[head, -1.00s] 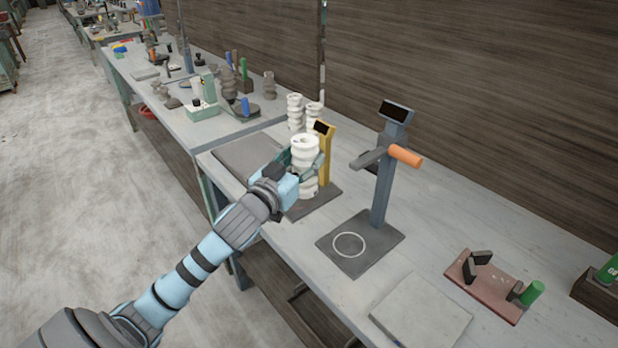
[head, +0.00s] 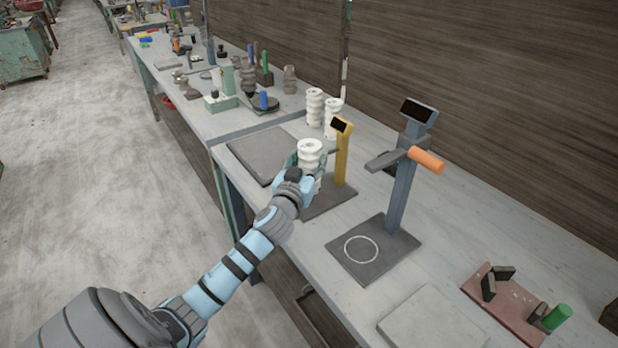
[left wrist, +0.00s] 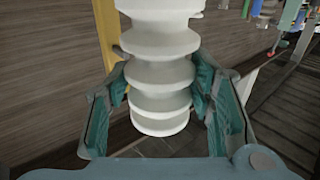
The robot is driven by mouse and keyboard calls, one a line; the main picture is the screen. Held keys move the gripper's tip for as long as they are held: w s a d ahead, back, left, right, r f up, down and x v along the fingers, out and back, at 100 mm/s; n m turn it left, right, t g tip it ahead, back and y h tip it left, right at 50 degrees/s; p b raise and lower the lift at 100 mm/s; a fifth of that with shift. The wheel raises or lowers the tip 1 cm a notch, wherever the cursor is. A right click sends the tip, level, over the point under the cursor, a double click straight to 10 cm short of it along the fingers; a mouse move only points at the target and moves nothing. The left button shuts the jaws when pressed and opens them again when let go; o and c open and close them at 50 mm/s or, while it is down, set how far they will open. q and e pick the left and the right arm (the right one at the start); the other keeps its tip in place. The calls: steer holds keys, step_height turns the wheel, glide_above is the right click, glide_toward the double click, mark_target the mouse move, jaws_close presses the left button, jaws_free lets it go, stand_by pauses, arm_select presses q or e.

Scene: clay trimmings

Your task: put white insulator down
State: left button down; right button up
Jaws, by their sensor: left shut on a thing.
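The white insulator (head: 310,152) is a ribbed white cylinder and stands upright in my left gripper (head: 304,166). In the left wrist view the insulator (left wrist: 160,75) fills the middle, with the teal fingers of the left gripper (left wrist: 163,100) on both sides of it. The gripper is shut on it, in front of the yellow stand (head: 342,155) and over that stand's dark base plate (head: 330,200). Whether the insulator's foot touches the plate cannot be told. My right gripper is not in view.
Two more white insulators (head: 314,107) stand behind the yellow stand. A dark flat slab (head: 258,158) lies to the left. A blue-grey stand (head: 398,185) with an orange handle (head: 426,160) and a ringed base is to the right. A pale slab (head: 432,322) lies at the front.

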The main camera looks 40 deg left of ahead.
mark_target(308, 172)
arm_select(q)
step_height(308, 172, down, 3)
steer(key=shift+s+f+b, duration=0.1)
steer(key=shift+b, duration=0.45)
steer(key=c, duration=0.8)
jaws_free()
steer(key=shift+o, duration=0.2)
steer(key=v, duration=1.2)
